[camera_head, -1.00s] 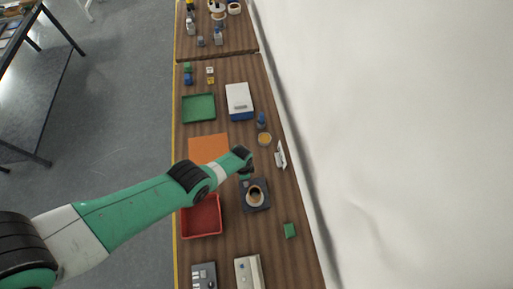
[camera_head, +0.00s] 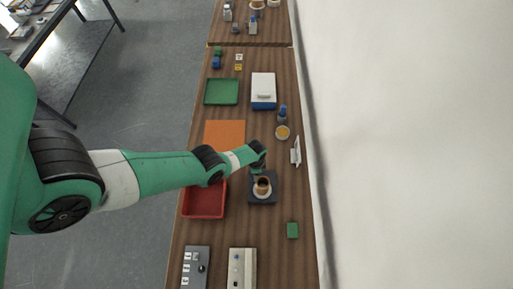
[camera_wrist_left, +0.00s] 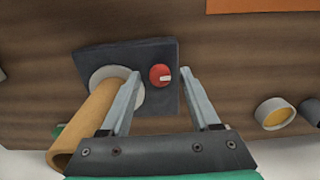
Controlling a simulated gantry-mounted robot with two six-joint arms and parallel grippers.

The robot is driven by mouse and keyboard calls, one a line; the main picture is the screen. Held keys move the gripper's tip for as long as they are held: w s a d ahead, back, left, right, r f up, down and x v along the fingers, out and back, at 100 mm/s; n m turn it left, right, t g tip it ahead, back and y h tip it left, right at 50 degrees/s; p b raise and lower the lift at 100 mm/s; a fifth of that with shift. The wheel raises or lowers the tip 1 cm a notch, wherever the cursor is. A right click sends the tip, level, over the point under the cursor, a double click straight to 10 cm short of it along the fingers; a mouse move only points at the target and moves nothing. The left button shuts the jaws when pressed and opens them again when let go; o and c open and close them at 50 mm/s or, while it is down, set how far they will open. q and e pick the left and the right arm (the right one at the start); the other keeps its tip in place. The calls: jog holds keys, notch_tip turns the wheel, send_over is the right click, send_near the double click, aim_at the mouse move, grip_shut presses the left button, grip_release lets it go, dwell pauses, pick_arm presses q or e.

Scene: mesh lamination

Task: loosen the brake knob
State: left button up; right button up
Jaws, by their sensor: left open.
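The brake knob (camera_wrist_left: 160,75) is a small red round knob with a white mark, on the dark square base (camera_wrist_left: 163,103) of a stand in the left wrist view. A brown roll (camera_wrist_left: 92,121) on a pale ring stands beside it on the same base. In the head view the base (camera_head: 271,200) shows below my left gripper (camera_head: 258,170), and the knob is hidden. My right gripper is not in view.
A red tray (camera_head: 204,216) lies left of the stand, and an orange sheet (camera_head: 224,133) lies beyond it. Two devices sit at the front.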

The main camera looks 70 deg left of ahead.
pick_arm(q)
jog(key=shift+c, duration=0.3)
grip_shut()
jog(key=shift+n, duration=0.4)
jog(key=n, duration=1.7)
dwell(0.4)
